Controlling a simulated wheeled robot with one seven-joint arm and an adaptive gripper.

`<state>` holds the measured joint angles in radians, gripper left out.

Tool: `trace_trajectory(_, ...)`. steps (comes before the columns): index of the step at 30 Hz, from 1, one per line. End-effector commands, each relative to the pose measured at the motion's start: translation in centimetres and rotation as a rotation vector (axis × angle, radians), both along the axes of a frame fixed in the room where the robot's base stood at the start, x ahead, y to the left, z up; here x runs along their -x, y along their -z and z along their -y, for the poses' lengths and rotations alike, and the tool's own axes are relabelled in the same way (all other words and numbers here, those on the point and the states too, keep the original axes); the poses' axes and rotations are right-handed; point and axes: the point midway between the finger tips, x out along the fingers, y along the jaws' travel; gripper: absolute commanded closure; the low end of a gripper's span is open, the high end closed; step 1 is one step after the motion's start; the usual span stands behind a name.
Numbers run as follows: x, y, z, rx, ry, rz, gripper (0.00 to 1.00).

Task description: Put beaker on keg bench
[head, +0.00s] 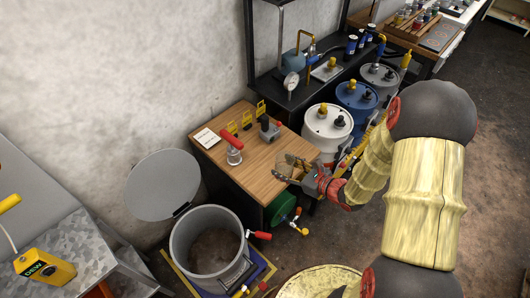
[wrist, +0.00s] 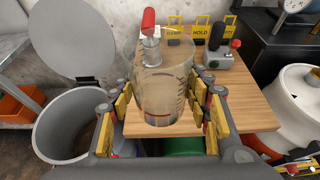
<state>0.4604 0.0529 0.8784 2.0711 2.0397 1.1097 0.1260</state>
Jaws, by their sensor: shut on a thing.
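A clear glass beaker (wrist: 163,92) with graduation marks is upright in the middle of the wrist view. My gripper (wrist: 165,105) is shut on it, with yellow-padded fingers on both sides. In the head view the beaker (head: 288,163) and my gripper (head: 306,176) are at the front right part of a wood-topped bench (head: 228,158), close to its edge. The bench top also shows in the wrist view (wrist: 245,107). I cannot tell whether the beaker's base touches the wood. A green drum (head: 281,208) is below the bench top.
A red-handled metal tool (head: 233,152), a clamp-like device (head: 269,129), yellow tags (head: 246,119) and a white card (head: 206,138) occupy the bench's back and left. An open grey drum (head: 208,240) stands in front; white (head: 328,127) and blue drums (head: 357,99) stand right.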

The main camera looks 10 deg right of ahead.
Motion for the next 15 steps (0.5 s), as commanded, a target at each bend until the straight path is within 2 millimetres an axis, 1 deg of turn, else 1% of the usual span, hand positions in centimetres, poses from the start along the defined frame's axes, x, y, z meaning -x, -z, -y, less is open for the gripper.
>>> trace_trajectory(1, -1.1, 0.9, -0.2, 0.0, -0.004, 0.0, 0.73)
trace_trajectory(9, -7.2, 3.7, -0.7, 0.001, -0.003, 0.0, 0.73)
trace_trajectory(12, -8.6, 5.7, -0.7, 0.0, 0.0, -0.002, 0.73)
trace_trajectory(15, -9.8, 7.1, -0.8, 0.001, -0.001, -0.002, 0.73)
